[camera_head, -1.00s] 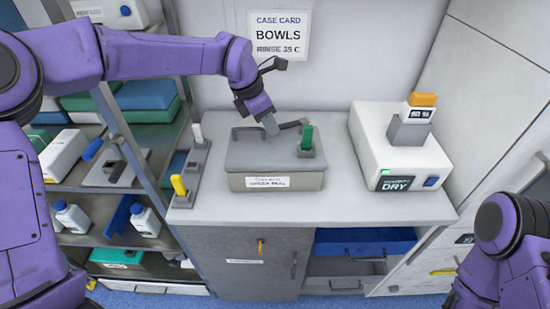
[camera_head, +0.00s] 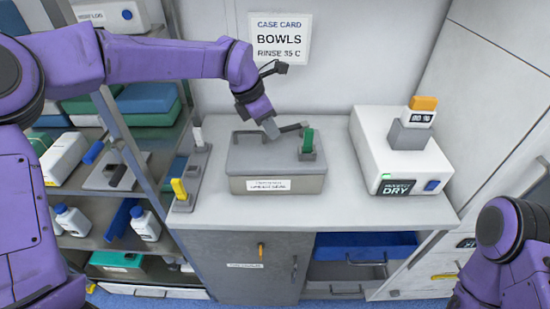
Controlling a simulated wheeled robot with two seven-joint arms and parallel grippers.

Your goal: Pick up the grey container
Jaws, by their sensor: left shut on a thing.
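The grey container (camera_head: 277,184) stands on the worktop against the wall, a lidded box with a white label on its front. A dark bar handle (camera_head: 249,137) lies at the left of its lid and another (camera_head: 291,128) at the right. A green piece (camera_head: 307,142) in a grey mount sits at the lid's right end. My left gripper (camera_head: 272,129) reaches down from behind and is shut at the inner end of the right handle; the fingertips' exact grip is too small to see. The container rests on the worktop. My right arm shows at the lower right; its gripper is out of view.
A white dryer unit (camera_head: 397,160) stands to the container's right. A grey block with a yellow lever (camera_head: 179,189) stands to its left, beside a loaded shelf rack (camera_head: 128,165). The front worktop strip (camera_head: 330,213) is clear. A blue drawer (camera_head: 365,246) is open below.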

